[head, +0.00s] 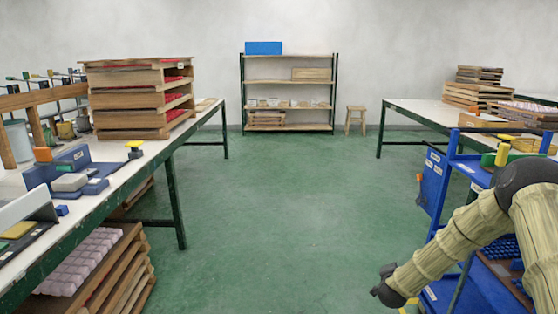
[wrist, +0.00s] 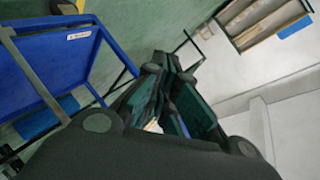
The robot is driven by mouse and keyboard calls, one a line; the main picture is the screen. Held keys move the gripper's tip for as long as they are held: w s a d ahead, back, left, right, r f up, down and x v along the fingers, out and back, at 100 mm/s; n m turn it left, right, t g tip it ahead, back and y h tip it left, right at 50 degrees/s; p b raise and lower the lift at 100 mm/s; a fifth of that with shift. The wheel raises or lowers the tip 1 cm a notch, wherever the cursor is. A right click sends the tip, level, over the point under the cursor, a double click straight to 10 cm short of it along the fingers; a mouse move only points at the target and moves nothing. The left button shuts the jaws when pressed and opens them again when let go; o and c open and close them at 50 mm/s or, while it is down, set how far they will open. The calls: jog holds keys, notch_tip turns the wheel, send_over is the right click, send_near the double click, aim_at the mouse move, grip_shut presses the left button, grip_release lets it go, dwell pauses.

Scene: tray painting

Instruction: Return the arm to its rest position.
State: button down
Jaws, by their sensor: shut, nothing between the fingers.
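My gripper (wrist: 170,72) shows in the wrist view as dark fingers reaching up the middle of the picture. It is shut and empty, and points out over the green floor. In the head view my arm (head: 452,240), wrapped in a yellowish cover, is bent at the right side. A dark part of it (head: 388,288) hangs low over the floor beside the blue trolley; I cannot tell from this view alone whether that is the gripper.
The blue trolley (head: 434,185) stands close to my arm at the right and shows in the wrist view (wrist: 62,62). A left table (head: 150,153) holds stacked trays (head: 125,100). A right table (head: 415,108), rear shelf (head: 290,82) and stool (head: 356,110) stand farther off. The central floor (head: 280,220) is clear.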

jog(key=s+a+f+n+g+y, duration=0.1)
jog(key=s+a+f+n, duration=0.3)
jog(key=s, duration=0.3)
jog(key=s+a+f+n+g+y, duration=0.1)
jog(key=s+a+f+g+y, duration=0.1)
jog(key=s+a+f, duration=0.45)
jog(key=s+a+f+n+g+y, duration=0.1)
jog(key=s+a+f+n, duration=0.2)
jog(key=s+f, duration=0.35)
jog(key=s+a+f+n+g, duration=0.1)
jog(key=s+a+n+g, duration=0.15)
jog(key=s, duration=1.05)
jog(key=s+a+n+g+y, duration=0.1)
jog(key=s+n+g, duration=0.2)
jog(key=s, duration=1)
jog(key=s+a+f+n+g, duration=0.1)
jog(key=s+n+g, duration=0.15)
jog(key=s, duration=1.15)
notch_tip(320, 180, up, 24)
jog(key=p, duration=2.4)
jog(key=shift+r, duration=0.2)
jog(key=shift+w+a, duration=0.15)
jog(key=shift+w, duration=0.05)
